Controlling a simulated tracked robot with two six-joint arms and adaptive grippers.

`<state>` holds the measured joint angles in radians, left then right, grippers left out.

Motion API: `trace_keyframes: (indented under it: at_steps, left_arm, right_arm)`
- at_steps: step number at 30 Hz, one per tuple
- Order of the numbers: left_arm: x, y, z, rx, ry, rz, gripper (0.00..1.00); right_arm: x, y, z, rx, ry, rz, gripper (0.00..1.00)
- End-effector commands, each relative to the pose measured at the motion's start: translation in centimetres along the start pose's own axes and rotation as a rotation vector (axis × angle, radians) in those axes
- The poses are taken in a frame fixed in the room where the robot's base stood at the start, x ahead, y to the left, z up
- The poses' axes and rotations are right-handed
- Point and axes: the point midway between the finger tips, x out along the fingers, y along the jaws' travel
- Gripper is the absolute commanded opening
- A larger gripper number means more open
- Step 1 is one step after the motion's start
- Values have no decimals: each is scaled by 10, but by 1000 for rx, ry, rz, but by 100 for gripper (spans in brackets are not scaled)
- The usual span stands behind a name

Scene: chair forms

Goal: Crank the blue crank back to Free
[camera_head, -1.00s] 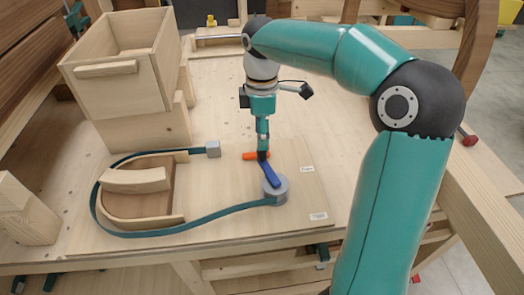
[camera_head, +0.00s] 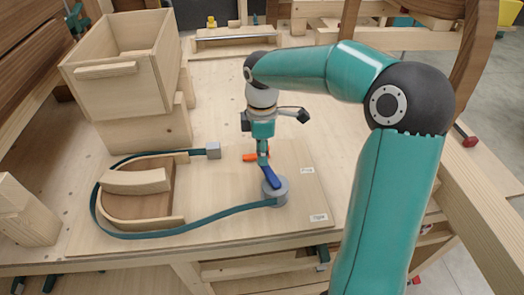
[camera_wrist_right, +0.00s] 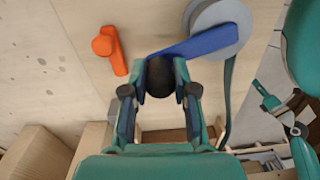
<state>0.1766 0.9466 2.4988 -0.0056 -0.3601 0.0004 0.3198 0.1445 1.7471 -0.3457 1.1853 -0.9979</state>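The blue crank (camera_head: 273,179) sits on a grey round drum (camera_head: 280,194) on the wooden board, its arm pointing toward the back and slightly left. It also shows in the right wrist view (camera_wrist_right: 208,43), with a dark knob (camera_wrist_right: 160,78) at its end. My right gripper (camera_head: 263,157) is over that end; in the wrist view its fingers (camera_wrist_right: 160,82) close in on both sides of the knob. A teal strap (camera_head: 235,211) runs from the drum around a curved wooden form (camera_head: 142,181). My left gripper is not in view.
An orange handle (camera_wrist_right: 113,50) lies close beside the crank. Two small white labels (camera_head: 307,170) (camera_head: 318,217) are on the board's right side, too small to read surely. A grey block (camera_head: 213,150) ends the strap. A wooden box (camera_head: 120,85) stands at back left.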

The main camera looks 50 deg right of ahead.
Motion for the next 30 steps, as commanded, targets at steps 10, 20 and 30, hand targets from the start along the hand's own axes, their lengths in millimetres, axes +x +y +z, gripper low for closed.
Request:
trace_keyframes:
  at_steps: [10, 20, 30]
  left_arm:
    - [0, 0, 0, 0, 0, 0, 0]
    - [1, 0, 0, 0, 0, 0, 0]
    - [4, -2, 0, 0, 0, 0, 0]
  right_arm:
    - [0, 0, 0, 0, 0, 0, 0]
    - [0, 1, 4, 58, 2, 0, 0]
    - [0, 5, 21, 286, 9, -1, 0]
